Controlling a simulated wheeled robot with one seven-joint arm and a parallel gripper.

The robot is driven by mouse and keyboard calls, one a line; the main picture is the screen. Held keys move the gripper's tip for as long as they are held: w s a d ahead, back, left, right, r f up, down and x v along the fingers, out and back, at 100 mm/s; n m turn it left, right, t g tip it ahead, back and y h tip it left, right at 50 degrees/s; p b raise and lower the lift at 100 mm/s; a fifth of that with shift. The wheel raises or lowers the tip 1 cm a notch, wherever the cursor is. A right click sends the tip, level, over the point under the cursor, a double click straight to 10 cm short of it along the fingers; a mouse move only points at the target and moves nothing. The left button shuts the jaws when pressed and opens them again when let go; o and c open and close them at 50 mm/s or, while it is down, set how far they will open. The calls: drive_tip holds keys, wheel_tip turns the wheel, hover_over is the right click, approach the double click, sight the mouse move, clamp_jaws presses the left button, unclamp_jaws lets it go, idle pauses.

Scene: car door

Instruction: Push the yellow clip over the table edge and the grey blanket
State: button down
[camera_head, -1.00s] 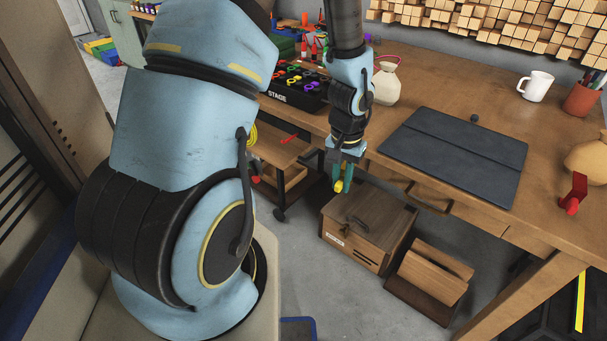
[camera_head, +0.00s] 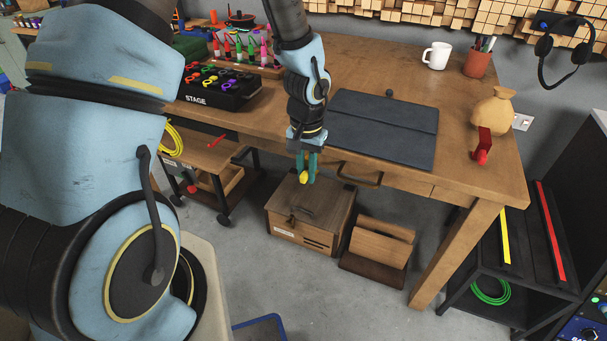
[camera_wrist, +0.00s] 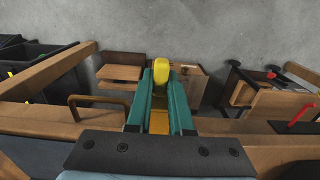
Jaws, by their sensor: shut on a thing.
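My gripper (camera_head: 307,168) is shut on the yellow clip (camera_head: 304,177). It points down in front of the table's front edge, above the floor-standing wooden box. In the wrist view the yellow clip (camera_wrist: 161,70) stands out between the teal fingers. The grey blanket (camera_head: 383,127) lies flat and folded on the wooden table (camera_head: 465,170), near the front edge, just right of my gripper. The clip is apart from the table edge and the blanket.
A wooden box (camera_head: 310,205) and a slatted wooden holder (camera_head: 378,248) stand on the floor below. A drawer handle (camera_head: 358,177) juts from the table front. A black STAGE case (camera_head: 215,92), a mug (camera_head: 437,55) and a sack (camera_head: 493,108) stand on the table.

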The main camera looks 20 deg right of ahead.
drive_tip(key=w+d+p, duration=0.1)
drive_tip(key=w+d, duration=0.4)
drive_tip(key=w, duration=0.1)
drive_tip(key=shift+d, duration=0.3)
idle(0.7)
drive_tip(key=shift+w, duration=0.1)
drive_tip(key=c, duration=0.7)
unclamp_jaws()
drive_tip(key=shift+c, duration=0.2)
wheel_tip(320, 180, up, 11)
drive_tip(key=shift+f+b, duration=0.1)
drive_tip(key=shift+b, duration=0.35)
drive_tip(key=w+a+r+n+p, duration=0.1)
drive_tip(key=a+r+n, duration=0.3)
drive_tip(key=a, duration=1.1)
drive_tip(key=s+a+r+n+p, duration=0.1)
drive_tip(key=s+a+r, duration=0.1)
drive_tip(key=a, duration=0.6)
drive_tip(key=s+a+r+n+t, duration=0.1)
drive_tip(key=s+a+r+n, duration=0.1)
drive_tip(key=s+a, duration=0.3)
drive_tip(key=a, duration=0.4)
drive_tip(key=shift+t+p, duration=0.3)
drive_tip(key=shift+p, duration=0.05)
